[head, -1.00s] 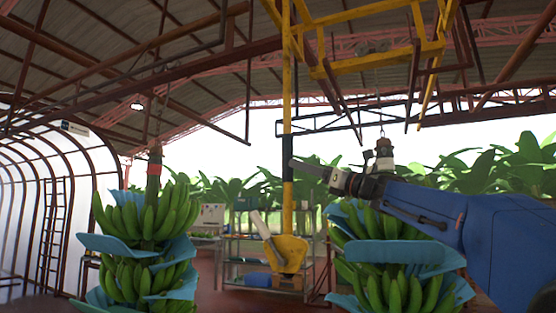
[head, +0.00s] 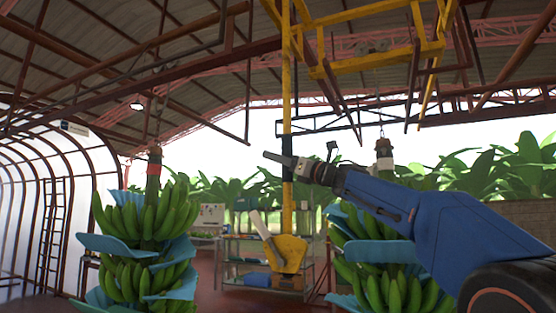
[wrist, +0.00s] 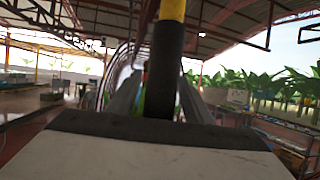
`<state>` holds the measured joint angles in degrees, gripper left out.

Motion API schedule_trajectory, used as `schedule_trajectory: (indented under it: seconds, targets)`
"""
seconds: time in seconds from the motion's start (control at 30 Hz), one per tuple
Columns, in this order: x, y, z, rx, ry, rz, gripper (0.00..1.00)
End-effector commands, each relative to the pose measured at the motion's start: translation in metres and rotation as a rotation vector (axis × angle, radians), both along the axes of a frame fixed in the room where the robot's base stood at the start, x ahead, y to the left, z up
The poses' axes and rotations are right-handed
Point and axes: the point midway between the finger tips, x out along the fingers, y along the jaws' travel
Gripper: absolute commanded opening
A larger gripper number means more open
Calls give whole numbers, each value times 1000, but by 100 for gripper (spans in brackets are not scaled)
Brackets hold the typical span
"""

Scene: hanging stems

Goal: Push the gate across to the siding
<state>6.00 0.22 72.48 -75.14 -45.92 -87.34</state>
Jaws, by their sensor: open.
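A yellow upright post (head: 287,90) with a black sleeve (head: 287,158) hangs from the yellow overhead frame (head: 375,58); I take these as the gate, though which part swings is unclear. A yellow plate (head: 288,254) with a pale handle is at its lower end. My gripper (head: 268,156) reaches across the black sleeve from the right in the head view. In the wrist view the sleeve (wrist: 166,70) stands upright between my two open fingers (wrist: 160,100). I cannot tell whether either finger touches it. The siding cannot be told for sure among the overhead rails.
A banana bunch with blue sheets (head: 145,235) hangs at the left. Another bunch (head: 375,255) hangs at the right, behind my arm. Dark red rails (head: 130,65) run overhead. A metal shelf rack (head: 240,262) stands behind the post.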

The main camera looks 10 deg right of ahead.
Motion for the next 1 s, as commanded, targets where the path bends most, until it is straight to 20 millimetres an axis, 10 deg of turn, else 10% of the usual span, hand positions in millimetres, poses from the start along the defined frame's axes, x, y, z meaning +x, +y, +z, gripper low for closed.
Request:
schedule_trajectory:
  seconds: [0.07, 0.27, 1.0]
  targets:
    - [0, 0, 0, 0, 0, 0, 46]
    - [0, 0, 0, 0, 0, 0, 0]
    - [81, -59, -2, 1, 3, -4, 0]
